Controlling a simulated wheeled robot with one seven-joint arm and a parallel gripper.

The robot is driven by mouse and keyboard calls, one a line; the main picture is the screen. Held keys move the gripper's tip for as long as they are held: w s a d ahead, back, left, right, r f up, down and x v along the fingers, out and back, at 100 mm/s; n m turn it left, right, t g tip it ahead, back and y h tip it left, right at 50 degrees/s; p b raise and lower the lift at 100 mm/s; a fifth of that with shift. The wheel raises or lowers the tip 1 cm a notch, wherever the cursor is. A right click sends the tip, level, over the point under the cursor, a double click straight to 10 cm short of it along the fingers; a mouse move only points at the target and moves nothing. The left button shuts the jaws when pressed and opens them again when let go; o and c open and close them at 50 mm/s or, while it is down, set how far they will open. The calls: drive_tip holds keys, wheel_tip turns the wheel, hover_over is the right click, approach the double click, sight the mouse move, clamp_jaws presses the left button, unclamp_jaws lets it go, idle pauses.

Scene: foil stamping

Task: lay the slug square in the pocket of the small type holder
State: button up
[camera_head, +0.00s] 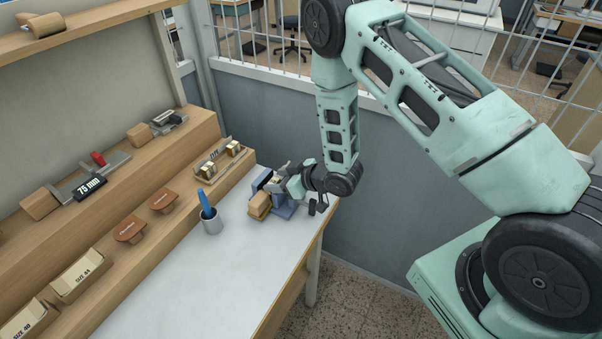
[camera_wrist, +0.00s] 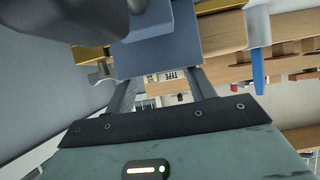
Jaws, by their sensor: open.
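My gripper (camera_head: 279,184) is open at the blue fixture (camera_head: 283,209) on the far end of the bench. In the wrist view its two fingers (camera_wrist: 160,82) reach up to the blue fixture (camera_wrist: 165,48), with a visible gap between them. A tan wooden block (camera_head: 260,203) sits at the fixture's left side; it also shows in the wrist view (camera_wrist: 224,34). I cannot make out the small type holder's pocket. I cannot pick out the slug either; the fixture and my gripper may hide it.
A wooden rack labelled TYPE (camera_head: 220,158) holds brass-coloured pieces. A grey cup (camera_head: 212,223) with a blue pen stands left of the fixture. A tool with a 75 mm label (camera_head: 90,187) lies on the step. The bench's front half (camera_head: 190,300) is clear.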

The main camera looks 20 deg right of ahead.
drive_tip(key=b+v, duration=0.3)
drive_tip(key=v, duration=0.9)
drive_tip(key=shift+w+r+b, duration=0.2)
drive_tip(key=shift+b, duration=0.15)
drive_tip(key=shift+a+r, duration=0.15)
drive_tip(key=shift+r, duration=0.1)
drive_tip(key=s+a+r+g+h, duration=0.4)
drive_tip(key=s+a+r+g, duration=0.15)
drive_tip(key=a+r, duration=0.3)
drive_tip(key=s+a+r+g+h, duration=0.1)
drive_tip(key=s+r, duration=0.3)
drive_tip(key=s, duration=0.5)
drive_tip(key=s+a+r+g+h, duration=0.1)
drive_tip(key=s+a+r+g, duration=0.1)
drive_tip(key=s, duration=0.8)
drive_tip(key=shift+s+a+r+n+g+h, duration=0.35)
drive_tip(key=shift+r+g, duration=0.3)
drive_tip(key=shift+r, duration=0.3)
drive_tip(key=shift+d, duration=0.1)
drive_tip(key=shift+f+b, duration=0.8)
